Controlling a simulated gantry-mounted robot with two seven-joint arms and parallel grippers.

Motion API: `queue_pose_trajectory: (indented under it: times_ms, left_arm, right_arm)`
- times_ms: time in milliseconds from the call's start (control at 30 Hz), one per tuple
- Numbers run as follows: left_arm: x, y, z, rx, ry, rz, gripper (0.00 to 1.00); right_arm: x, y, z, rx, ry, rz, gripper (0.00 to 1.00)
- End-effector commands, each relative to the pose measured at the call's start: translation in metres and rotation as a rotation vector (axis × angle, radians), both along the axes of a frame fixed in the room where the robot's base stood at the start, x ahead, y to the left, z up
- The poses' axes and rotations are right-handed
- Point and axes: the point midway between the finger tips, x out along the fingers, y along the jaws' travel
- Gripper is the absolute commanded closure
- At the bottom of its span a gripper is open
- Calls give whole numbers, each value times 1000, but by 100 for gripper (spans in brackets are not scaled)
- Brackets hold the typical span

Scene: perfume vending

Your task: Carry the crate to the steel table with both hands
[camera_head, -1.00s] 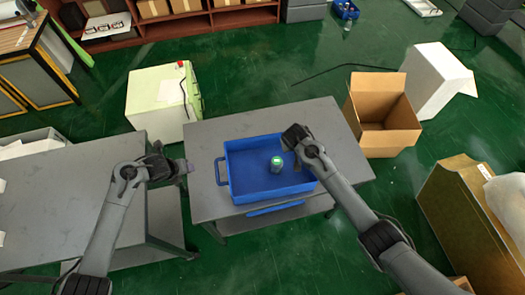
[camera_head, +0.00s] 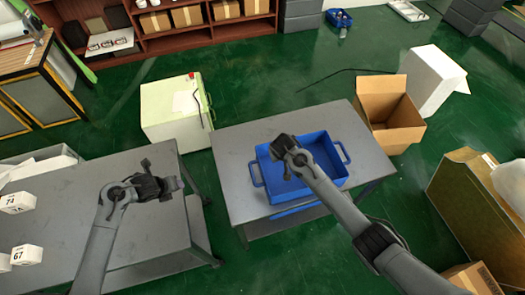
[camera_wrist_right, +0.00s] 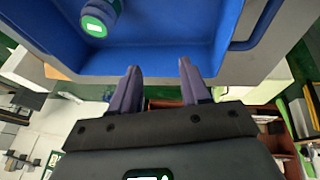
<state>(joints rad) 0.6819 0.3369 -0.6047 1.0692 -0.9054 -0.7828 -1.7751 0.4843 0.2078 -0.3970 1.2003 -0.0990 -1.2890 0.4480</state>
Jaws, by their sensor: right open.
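The blue crate (camera_head: 327,150) stands on the right-hand grey table (camera_head: 237,163), with a handle at each end. In the right wrist view, the crate (camera_wrist_right: 190,28) holds a green-capped bottle (camera_wrist_right: 97,20); my right arm hides it in the head view. My right gripper (camera_head: 277,150) is over the crate's far side, apart from both handles. In the right wrist view, its fingers (camera_wrist_right: 160,78) are spread and empty, close to the crate's wall. My left gripper (camera_head: 176,184) is above the right part of the left-hand grey table (camera_head: 75,215); its finger opening is unclear.
White boxes numbered 74 (camera_head: 18,202) and 67 (camera_head: 26,254) are on the left table. A narrow gap separates the two tables. A pale green cabinet (camera_head: 172,110) and an open cardboard box (camera_head: 388,113) stand on the floor behind and right.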

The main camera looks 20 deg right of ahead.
Motion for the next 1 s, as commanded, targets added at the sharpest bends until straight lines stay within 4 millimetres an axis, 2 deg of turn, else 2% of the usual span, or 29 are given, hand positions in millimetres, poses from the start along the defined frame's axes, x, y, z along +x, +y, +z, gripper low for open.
queue_pose_trajectory:
  times_ms: [267,733,1000]
  left_arm:
    - [0,0,1,-1,0,0,54]
    - [0,0,1,0,0,0,54]
    - [0,0,1,0,0,0,54]
  right_arm:
    - [-6,2,18,1,-2,0,54]
    - [-36,10,89,2,-2,-1,54]
    - [-44,12,107,2,0,0,54]
